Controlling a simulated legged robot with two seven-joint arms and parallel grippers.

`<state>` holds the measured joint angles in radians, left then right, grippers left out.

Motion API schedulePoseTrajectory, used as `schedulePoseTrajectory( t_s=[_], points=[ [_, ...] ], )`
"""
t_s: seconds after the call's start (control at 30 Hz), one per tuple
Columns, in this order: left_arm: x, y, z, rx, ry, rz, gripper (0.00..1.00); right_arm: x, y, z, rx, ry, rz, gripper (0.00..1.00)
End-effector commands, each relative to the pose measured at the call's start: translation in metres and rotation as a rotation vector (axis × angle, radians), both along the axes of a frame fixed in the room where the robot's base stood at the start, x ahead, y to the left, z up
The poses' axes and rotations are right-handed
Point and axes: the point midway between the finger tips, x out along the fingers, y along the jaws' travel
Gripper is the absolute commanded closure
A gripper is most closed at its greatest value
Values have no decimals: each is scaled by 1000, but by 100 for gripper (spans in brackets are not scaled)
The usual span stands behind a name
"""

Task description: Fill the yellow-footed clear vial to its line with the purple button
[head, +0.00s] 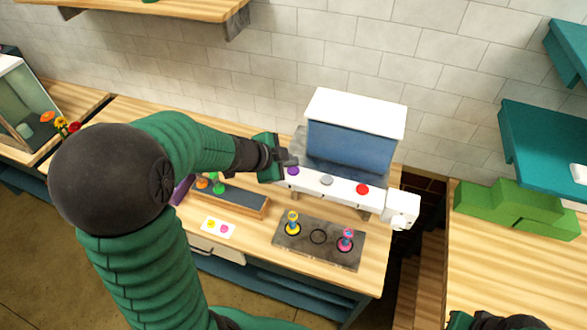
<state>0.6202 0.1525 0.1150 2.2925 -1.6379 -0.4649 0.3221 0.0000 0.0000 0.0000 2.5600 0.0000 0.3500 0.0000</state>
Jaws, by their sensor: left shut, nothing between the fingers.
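The yellow-footed vial (293,224) stands upright in the left ring of the grey mat (317,255); its fill level and line are too small to tell. The purple button (293,171) is at the left end of the white front ledge of the blue dispenser (350,146). My left gripper (291,160) is shut and empty, its tips right by the purple button, behind and left of the vial. I cannot tell whether it touches the button. A dark and green part of my right arm shows at the lower right edge; its fingers cannot be made out.
A pink-footed vial (345,240) stands in the mat's right ring; the middle ring is empty. A grey button (326,180) and a red button (362,189) share the ledge. A tray (236,199) with orange and green-footed pieces and a dotted card (218,228) lie left.

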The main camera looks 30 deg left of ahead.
Motion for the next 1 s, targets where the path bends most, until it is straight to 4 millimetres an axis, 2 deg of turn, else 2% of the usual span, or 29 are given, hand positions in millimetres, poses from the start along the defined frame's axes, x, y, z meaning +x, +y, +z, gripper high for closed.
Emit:
schedulePoseTrajectory(
  t_s=[1.0],
  points=[
    [-1, -1, -11, 0, 0, 0, 100, 0, 0, -6, 0, 0, 0, 100]
  ],
)
